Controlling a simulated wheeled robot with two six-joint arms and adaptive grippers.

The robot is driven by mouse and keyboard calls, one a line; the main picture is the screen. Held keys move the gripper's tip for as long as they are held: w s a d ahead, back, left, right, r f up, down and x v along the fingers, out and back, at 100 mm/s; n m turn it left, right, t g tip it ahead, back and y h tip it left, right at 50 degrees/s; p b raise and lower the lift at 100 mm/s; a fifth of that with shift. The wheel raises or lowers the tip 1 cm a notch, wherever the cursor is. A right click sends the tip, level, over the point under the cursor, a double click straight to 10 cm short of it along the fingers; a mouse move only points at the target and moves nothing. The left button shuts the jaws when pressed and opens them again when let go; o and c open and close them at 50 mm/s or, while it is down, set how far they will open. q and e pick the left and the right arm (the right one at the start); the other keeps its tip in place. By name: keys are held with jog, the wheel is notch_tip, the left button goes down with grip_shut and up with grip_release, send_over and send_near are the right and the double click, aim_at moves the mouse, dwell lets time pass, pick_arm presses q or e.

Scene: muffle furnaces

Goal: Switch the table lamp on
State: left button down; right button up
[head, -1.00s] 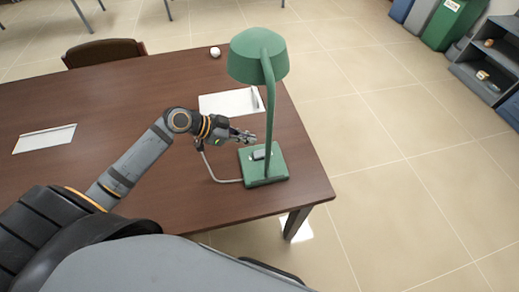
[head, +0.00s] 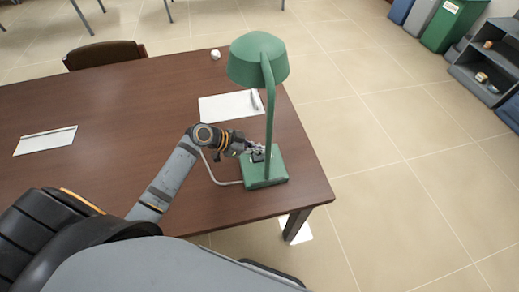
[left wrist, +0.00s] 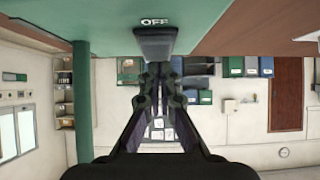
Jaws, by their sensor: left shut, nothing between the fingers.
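The green table lamp (head: 258,60) stands upright near the right edge of the brown table (head: 120,110). Its green base (head: 265,178) carries a dark switch (head: 257,157). The left wrist view is upside down and shows the switch (left wrist: 155,43) up close on the green base (left wrist: 115,20), with the word "OFF" (left wrist: 154,21) beside it. My left gripper (head: 260,149) is shut and empty at the base. In the left wrist view, its fingertips (left wrist: 158,74) are right at the switch's edge; I cannot tell whether they touch. My right gripper is not in view.
The lamp's post (head: 269,120) rises close beside my left gripper. A grey cable (head: 213,174) runs to the base. White paper with a pen (head: 228,107) lies behind, and another sheet (head: 45,140) lies left. A chair (head: 104,54) stands beyond the table.

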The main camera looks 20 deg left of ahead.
pick_arm(q)
jog(key=shift+w+d+f+b, duration=0.1)
jog(key=shift+d+f+b, duration=0.1)
jog(key=shift+f+b, duration=0.4)
jog(key=shift+r+p, duration=0.3)
jog(key=shift+p, duration=0.1)
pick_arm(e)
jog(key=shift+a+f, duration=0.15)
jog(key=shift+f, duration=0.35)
pick_arm(q)
jog(key=shift+a, duration=0.1)
